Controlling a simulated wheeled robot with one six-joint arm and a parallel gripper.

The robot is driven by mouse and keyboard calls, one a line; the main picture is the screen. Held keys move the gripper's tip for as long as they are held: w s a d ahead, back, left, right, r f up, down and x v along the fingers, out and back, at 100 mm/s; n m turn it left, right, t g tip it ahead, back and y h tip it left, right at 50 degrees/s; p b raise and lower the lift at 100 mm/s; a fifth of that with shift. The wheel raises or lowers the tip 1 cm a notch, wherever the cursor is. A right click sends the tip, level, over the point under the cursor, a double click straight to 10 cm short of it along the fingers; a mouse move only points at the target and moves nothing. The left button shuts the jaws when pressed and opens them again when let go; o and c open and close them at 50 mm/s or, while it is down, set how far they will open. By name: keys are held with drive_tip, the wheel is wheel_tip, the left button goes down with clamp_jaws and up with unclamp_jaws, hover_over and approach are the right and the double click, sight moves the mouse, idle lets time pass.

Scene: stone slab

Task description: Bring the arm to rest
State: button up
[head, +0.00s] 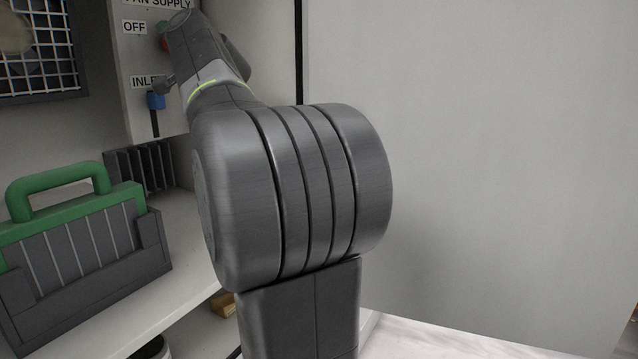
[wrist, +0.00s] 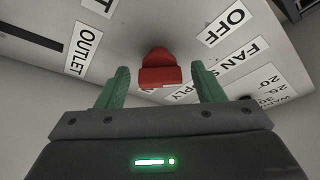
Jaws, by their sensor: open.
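My gripper (wrist: 160,92) shows in the wrist view with two green fingers spread apart. A red knob or switch (wrist: 160,70) on the pale labelled panel (wrist: 195,25) sits between and just beyond the fingertips. I see a gap on each side of it. In the head view my arm (head: 290,190) fills the middle and reaches up and left to the panel (head: 135,70). The gripper itself is mostly hidden there behind the arm, and a bit of red shows beside the arm's end.
A dark cartridge with a green handle (head: 85,240) stands on the shelf (head: 150,315) at left. A wire-grid fan opening (head: 40,50) is at upper left. A large plain grey panel (head: 480,160) fills the right.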

drive_tip(key=shift+w+a+r+p, duration=0.3)
drive_tip(key=shift+r+p, duration=0.05)
drive_tip(key=shift+p, duration=0.2)
drive_tip(key=shift+s+d+m+p, duration=0.15)
drive_tip(key=shift+m+p, duration=0.35)
drive_tip(key=shift+p, duration=0.35)
drive_tip(key=m+p, duration=0.1)
drive_tip(key=p, duration=0.1)
drive_tip(key=shift+h+p, duration=0.3)
drive_tip(key=shift+h, duration=0.1)
drive_tip(key=m+h+p, duration=0.1)
drive_tip(key=m+p, duration=0.2)
drive_tip(key=p, duration=0.4)
drive_tip(key=m+h+p, duration=0.1)
drive_tip(key=m+p, duration=0.2)
drive_tip(key=p, duration=0.4)
drive_tip(key=shift+g, duration=0.4)
drive_tip(key=m+g+p, duration=0.1)
drive_tip(key=m+p, duration=0.1)
drive_tip(key=p, duration=0.4)
drive_tip(key=m+g+h+p, duration=0.1)
drive_tip(key=m+p, duration=0.1)
drive_tip(key=p, duration=0.5)
drive_tip(key=shift+m, duration=0.4)
drive_tip(key=shift+m+p, duration=0.4)
drive_tip(key=shift+p, duration=0.7)
drive_tip(key=shift+f, duration=0.3)
